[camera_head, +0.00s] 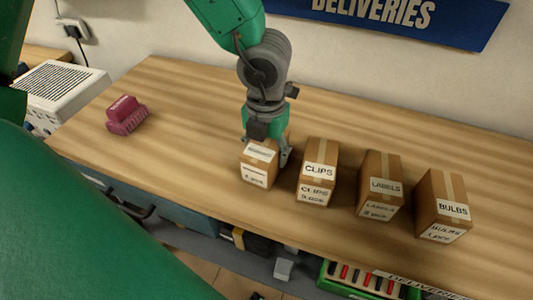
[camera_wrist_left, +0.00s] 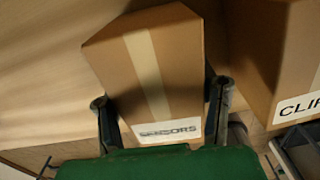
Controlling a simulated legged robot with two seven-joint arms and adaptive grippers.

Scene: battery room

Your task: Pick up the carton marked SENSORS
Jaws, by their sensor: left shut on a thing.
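The carton marked SENSORS (camera_head: 258,171) stands on the wooden table (camera_head: 190,110), leftmost in a row of cartons. It is brown with a pale tape strip and white labels. My left gripper (camera_head: 267,150) comes down over it from above and is shut on it, with a finger on either side. In the left wrist view the carton (camera_wrist_left: 160,75) lies between the two fingertips (camera_wrist_left: 162,98), and its SENSORS label shows at the lower edge. The head view does not show clearly whether the carton touches the table. My right gripper is not in view.
The CLIPS carton (camera_head: 317,173) stands close to the right of the gripper, with the LABELS carton (camera_head: 380,187) and BULBS carton (camera_head: 443,207) beyond. A magenta object (camera_head: 126,115) sits at the left. The table behind the row is clear. A DELIVERIES sign (camera_head: 400,15) hangs on the wall.

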